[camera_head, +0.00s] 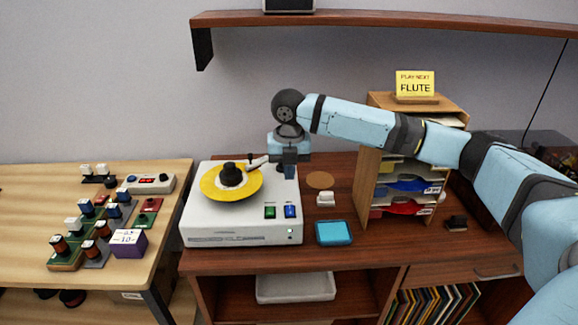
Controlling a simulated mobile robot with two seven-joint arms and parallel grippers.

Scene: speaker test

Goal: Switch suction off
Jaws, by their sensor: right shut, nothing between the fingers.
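A white machine (240,232) stands on the dark wooden cabinet, with a yellow disc (211,184) and a black knob (231,173) on its top. A thin pale arm (257,161) reaches over the disc. A green switch (270,212) and a blue switch (291,211) sit side by side near its front right corner. Their labels are too small to read, so I cannot tell which is for suction. My right gripper (289,172) is shut and empty, pointing down at the machine's back right, behind the switches. My left gripper is not in view.
A wooden paper rack (365,185) with a yellow "FLUTE" card (415,85) stands right, behind my right arm. A blue pad (333,232) and a small white block (325,199) lie right of the machine. A lighter table (30,200) with several small devices is left.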

